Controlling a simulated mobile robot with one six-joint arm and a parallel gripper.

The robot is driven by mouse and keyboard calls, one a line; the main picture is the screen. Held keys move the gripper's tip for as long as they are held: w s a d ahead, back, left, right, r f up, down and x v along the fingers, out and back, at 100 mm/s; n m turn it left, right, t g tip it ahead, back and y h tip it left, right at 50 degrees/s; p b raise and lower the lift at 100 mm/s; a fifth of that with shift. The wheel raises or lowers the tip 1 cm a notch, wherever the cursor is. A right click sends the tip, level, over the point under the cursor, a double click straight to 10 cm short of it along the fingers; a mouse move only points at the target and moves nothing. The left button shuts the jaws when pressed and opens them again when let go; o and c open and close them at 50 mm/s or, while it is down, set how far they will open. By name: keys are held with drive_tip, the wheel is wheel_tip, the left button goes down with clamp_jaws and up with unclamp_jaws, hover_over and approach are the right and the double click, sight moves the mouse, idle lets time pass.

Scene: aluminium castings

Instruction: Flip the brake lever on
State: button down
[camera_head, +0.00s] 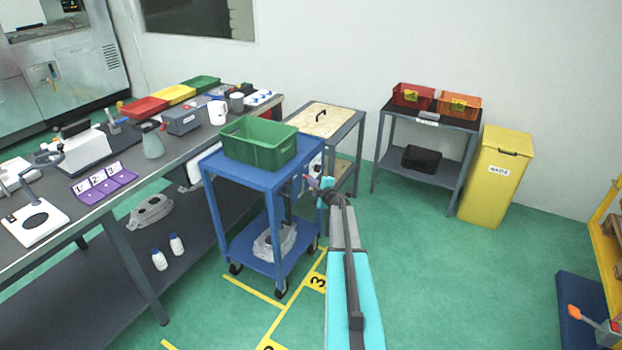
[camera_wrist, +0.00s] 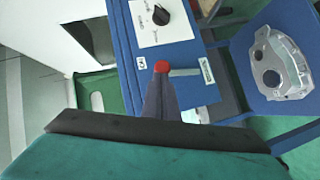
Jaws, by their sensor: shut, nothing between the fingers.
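The brake lever's red tip (camera_wrist: 161,67) shows on the side of the blue trolley in the wrist view, just past my fingertips. A small white label (camera_wrist: 141,62) lies left of the red tip and another label (camera_wrist: 207,72) lies to the right; I cannot read either surely. My gripper (camera_wrist: 160,82) is shut and empty, pointing at the lever; touching or apart cannot be told. In the head view my gripper (camera_head: 322,188) is beside the blue trolley (camera_head: 238,177).
A white plate with a black knob (camera_wrist: 161,17) sits above the lever. The trolley carries a green crate (camera_head: 246,158) and a casting (camera_head: 262,245) on its lower shelf, also seen in the wrist view (camera_wrist: 302,75). A grey cart (camera_head: 345,130) stands behind.

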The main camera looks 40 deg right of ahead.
drive_tip(key=shift+w+d+r+m+g+p, duration=0.2)
drive_tip(key=shift+d+m+g+p, duration=0.15)
drive_tip(key=shift+p, duration=1.15)
drive_tip(key=shift+w+d+p, duration=0.1)
drive_tip(key=shift+d+p, duration=0.5)
drive_tip(key=shift+p, duration=0.5)
drive_tip(key=shift+w+d+p, duration=0.1)
drive_tip(key=shift+w+p, duration=0.1)
drive_tip(key=shift+p, duration=0.15)
drive_tip(key=shift+d, duration=0.4)
drive_tip(key=s+a+r+b, duration=0.1)
drive_tip(key=s+a+r, duration=0.4)
drive_tip(key=s, duration=0.5)
drive_tip(key=shift+s+r+y, duration=0.25)
drive_tip(key=shift+r+y, duration=0.15)
drive_tip(key=shift+r, duration=0.1)
drive_tip(key=shift+a, duration=0.1)
